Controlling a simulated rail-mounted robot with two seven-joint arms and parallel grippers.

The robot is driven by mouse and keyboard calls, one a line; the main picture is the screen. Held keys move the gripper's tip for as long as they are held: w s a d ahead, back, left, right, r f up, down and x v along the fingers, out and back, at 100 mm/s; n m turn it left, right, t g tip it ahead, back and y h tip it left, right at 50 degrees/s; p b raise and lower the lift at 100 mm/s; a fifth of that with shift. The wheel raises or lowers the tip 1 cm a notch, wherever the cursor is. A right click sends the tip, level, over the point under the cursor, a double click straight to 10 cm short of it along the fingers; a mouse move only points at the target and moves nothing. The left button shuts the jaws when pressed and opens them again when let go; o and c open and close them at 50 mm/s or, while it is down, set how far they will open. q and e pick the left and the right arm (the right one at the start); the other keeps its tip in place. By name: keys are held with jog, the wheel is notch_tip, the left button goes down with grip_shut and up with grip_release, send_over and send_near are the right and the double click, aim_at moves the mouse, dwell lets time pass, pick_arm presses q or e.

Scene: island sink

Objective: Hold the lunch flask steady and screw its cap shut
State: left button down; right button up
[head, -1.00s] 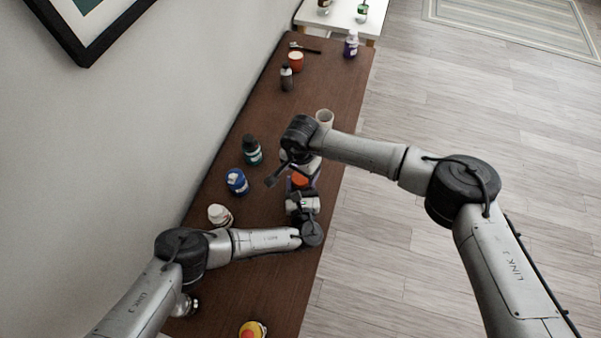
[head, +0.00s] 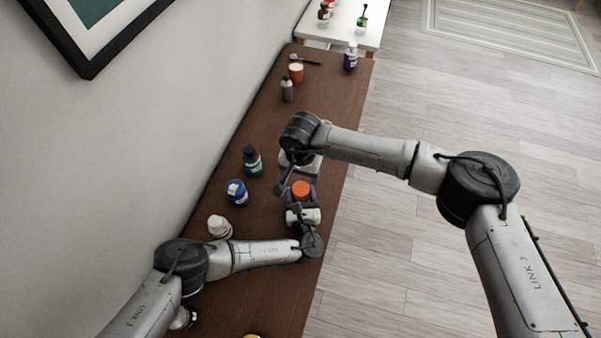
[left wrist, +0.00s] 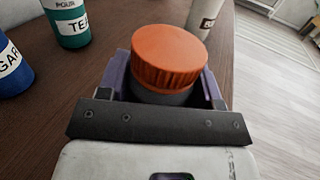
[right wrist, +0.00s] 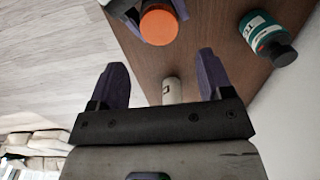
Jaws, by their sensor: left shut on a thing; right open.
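The lunch flask has a ribbed orange cap (head: 300,189), which sits on top of its grey body (left wrist: 160,97). My left gripper (left wrist: 163,78) is shut around the flask body just below the cap and holds it upright. Most of the body is hidden by that gripper. My right gripper (right wrist: 161,76) is open and empty. In the right wrist view the orange cap (right wrist: 159,26) lies beyond its fingers, apart from them. In the head view the right gripper is just past the flask, partly hidden by its own arm.

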aim_at(301, 188)
jog(key=shift+f, duration=4.05)
jog(key=c, duration=0.9)
jog(key=shift+m, duration=1.7)
jog(key=o, duration=1)
jog(key=shift+r, duration=0.15)
